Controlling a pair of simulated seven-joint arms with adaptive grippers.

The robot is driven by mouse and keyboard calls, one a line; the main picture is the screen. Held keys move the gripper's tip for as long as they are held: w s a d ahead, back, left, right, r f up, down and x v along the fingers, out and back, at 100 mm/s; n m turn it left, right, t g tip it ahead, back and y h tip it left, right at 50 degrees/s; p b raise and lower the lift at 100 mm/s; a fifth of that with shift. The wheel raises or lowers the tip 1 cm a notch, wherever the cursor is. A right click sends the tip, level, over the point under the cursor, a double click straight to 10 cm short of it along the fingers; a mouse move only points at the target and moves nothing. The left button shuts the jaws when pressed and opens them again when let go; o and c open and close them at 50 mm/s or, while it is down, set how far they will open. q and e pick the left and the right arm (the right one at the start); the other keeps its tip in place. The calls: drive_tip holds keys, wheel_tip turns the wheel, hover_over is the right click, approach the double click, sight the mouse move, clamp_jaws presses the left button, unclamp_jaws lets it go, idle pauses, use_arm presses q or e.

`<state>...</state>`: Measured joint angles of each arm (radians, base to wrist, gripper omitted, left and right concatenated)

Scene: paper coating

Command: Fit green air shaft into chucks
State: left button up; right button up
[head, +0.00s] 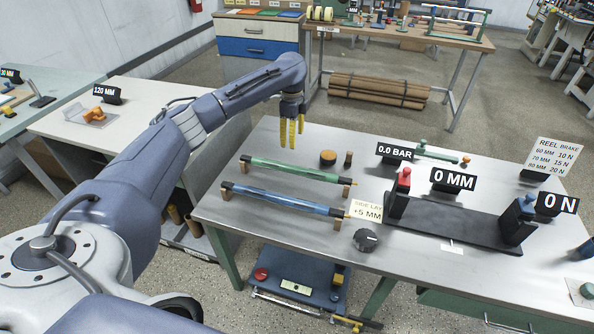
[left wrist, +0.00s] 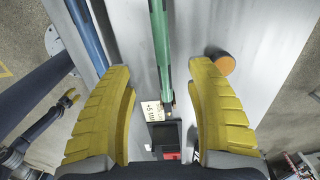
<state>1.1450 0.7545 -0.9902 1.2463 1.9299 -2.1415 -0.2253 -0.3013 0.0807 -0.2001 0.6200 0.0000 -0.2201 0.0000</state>
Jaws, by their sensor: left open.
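The green air shaft (head: 295,170) lies on small supports on the steel table, just behind the blue shaft (head: 285,202). The two chucks, one red-topped (head: 398,198) and one blue-topped (head: 518,222), stand apart on a dark base at the right. My left gripper (head: 291,133) points down above the green shaft, with yellow fingers. In the left wrist view the fingers are spread, with the green shaft (left wrist: 160,45) running between them, not gripped. The blue shaft (left wrist: 86,35) lies outside the left finger.
An orange-topped puck (head: 327,158) and a small peg stand behind the green shaft. A side lay sign (head: 366,210) and a black knob (head: 366,240) stand before the red-topped chuck. Signs reading 0.0 BAR, 0 MM and 0 N stand around the chucks. The span between the chucks is clear.

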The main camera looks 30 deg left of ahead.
sight(294, 167)
use_arm(q)
wheel_tip(294, 167, down, 16)
drive_tip(key=shift+w+d+r, duration=0.1)
drive_tip(key=shift+r, duration=0.05)
idle(0.7)
drive_tip(key=shift+r, duration=0.1)
clamp_jaws()
